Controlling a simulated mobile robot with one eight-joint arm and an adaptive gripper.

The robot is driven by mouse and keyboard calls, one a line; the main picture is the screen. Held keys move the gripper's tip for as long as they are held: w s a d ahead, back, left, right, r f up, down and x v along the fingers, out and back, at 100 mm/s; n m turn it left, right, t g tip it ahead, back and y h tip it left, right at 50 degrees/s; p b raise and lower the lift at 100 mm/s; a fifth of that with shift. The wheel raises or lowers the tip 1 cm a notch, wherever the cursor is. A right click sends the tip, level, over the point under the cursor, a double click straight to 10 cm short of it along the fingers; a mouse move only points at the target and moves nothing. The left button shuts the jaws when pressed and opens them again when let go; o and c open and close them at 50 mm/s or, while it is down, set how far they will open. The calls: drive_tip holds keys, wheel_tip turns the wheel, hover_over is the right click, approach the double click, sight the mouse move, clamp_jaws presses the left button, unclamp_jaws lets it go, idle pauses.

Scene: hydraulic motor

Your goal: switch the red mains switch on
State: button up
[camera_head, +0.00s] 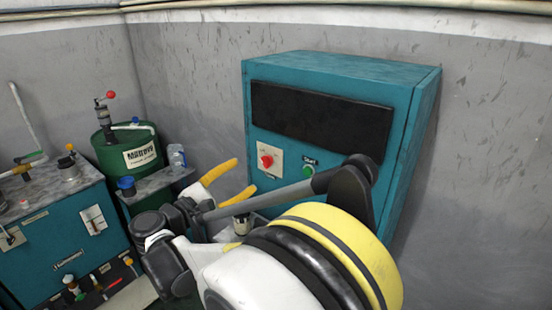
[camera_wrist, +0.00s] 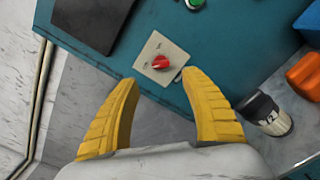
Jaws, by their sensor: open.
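The red mains switch (camera_head: 267,161) is a red rotary knob on a pale square plate, low on the left of the front of the teal control cabinet (camera_head: 398,95). In the wrist view the red knob (camera_wrist: 160,62) lies ahead of my fingers, near the middle. My gripper (camera_head: 227,183) has two yellow fingers, spread apart and empty, to the lower left of the switch in the head view. In the wrist view my open gripper (camera_wrist: 157,80) straddles the lower part of the plate, with the knob just beyond the fingertips. I cannot tell the exact gap to the panel.
A green Start button (camera_head: 309,167) sits right of the switch, under a black panel (camera_head: 320,122). A green drum (camera_head: 127,148) and a teal machine (camera_head: 65,240) stand at left. A black-and-white container (camera_wrist: 266,114) and an orange object (camera_wrist: 304,76) lie right of my fingers.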

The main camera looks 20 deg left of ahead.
sight(263, 164)
drive_tip(key=b+x, duration=0.2)
drive_tip(key=x, duration=0.8)
drive_tip(key=shift+s, duration=0.1)
drive_tip(key=shift+c, duration=0.4)
drive_tip(key=c, duration=1.1)
